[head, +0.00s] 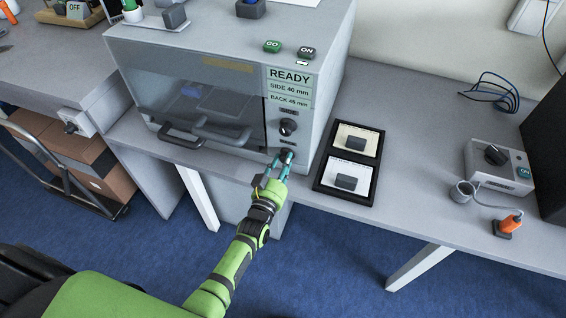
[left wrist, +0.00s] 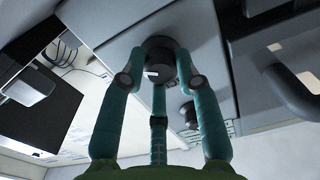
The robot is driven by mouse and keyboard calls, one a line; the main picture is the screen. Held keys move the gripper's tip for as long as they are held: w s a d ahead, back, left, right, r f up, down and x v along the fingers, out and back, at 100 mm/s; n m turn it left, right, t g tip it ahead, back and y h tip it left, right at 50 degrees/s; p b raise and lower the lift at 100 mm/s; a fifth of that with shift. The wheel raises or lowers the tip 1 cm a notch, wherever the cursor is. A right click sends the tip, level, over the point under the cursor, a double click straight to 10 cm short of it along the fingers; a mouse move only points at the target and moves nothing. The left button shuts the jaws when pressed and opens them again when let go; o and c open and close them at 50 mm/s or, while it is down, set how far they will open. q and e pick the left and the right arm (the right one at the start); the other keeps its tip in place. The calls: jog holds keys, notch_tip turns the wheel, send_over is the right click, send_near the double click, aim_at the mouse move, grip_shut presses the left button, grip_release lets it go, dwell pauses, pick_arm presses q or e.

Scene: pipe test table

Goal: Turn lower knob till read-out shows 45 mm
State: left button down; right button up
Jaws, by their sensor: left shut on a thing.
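The lower knob (left wrist: 160,55) is dark and round, with a white mark, on the front of the grey test machine (head: 190,50). In the head view the lower knob (head: 286,155) is partly covered by my fingers. My left gripper (head: 279,166) is shut on the lower knob, and in the left wrist view its teal fingers (left wrist: 160,75) reach around it. The upper knob (head: 288,127) sits just above, clear of the fingers. The read-out (head: 289,87) shows READY, SIDE 40 mm and BACK 45 mm. My right gripper is in neither view.
The machine's door handles (head: 205,135) stick out left of the knobs. A black tray (head: 324,186) with two cards and small grey blocks lies to the right.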

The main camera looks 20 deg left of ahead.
pick_arm(q)
jog(key=shift+m, duration=0.8)
jog(key=c, duration=0.9)
grip_release()
jog(key=s, duration=1.2)
jog(key=shift+a, duration=0.2)
